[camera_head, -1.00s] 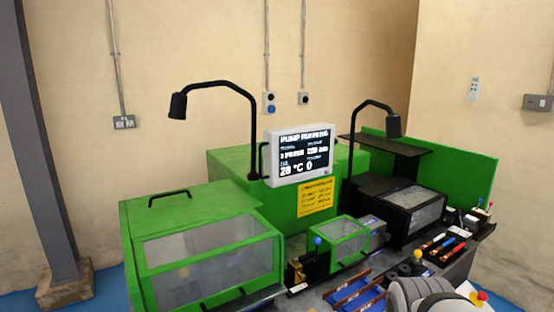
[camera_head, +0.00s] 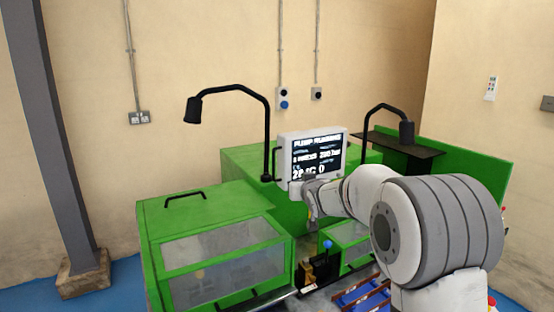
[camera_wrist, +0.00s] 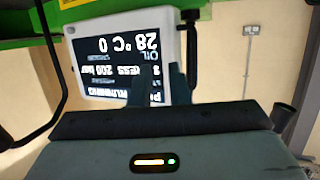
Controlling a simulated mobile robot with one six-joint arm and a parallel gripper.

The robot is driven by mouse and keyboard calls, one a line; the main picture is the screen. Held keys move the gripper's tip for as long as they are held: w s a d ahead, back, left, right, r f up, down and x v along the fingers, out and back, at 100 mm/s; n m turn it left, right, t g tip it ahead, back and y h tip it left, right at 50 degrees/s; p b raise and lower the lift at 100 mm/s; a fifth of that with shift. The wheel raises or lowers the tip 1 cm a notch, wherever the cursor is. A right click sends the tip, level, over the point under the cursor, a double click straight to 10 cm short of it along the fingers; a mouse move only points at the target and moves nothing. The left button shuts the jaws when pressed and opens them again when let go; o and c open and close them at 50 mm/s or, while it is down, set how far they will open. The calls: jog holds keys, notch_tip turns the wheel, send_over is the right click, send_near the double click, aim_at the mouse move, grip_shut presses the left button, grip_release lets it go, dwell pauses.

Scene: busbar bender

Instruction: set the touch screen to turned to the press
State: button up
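The touch screen (camera_head: 318,152) is a white-framed panel with a dark display and white text, above the green machine. A black handle (camera_head: 276,162) stands on its left side in the head view.
Two black lamps, left (camera_head: 230,90) and right (camera_head: 385,115), arch beside the screen. A green cover with a window (camera_head: 225,258) lies at the left front. A blue-knobbed lever (camera_head: 328,245) stands below the screen. My arm hides much of the right side.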

aim_at(274, 164)
jog(key=shift+w+a+r+n+t+y+p, duration=0.3)
jog(key=shift+w+a+y+p, duration=0.3)
jog(key=shift+w+a, duration=1.3)
jog(key=shift+w+a+r+n+t+y+p, duration=0.15)
jog(key=shift+w+a+t+y+p, duration=0.4)
jog(key=shift+w+a, duration=1.35)
jog(key=shift+w+a+r+n+t+y+p, duration=0.35)
jog(key=shift+w+a+p, duration=0.65)
jog(key=shift+w, duration=1.55)
jog(key=shift+a+f, duration=0.1)
jog(key=shift+a, duration=0.1)
jog(key=shift+b, duration=0.3)
jog(key=shift+c, duration=0.4)
grip_shut()
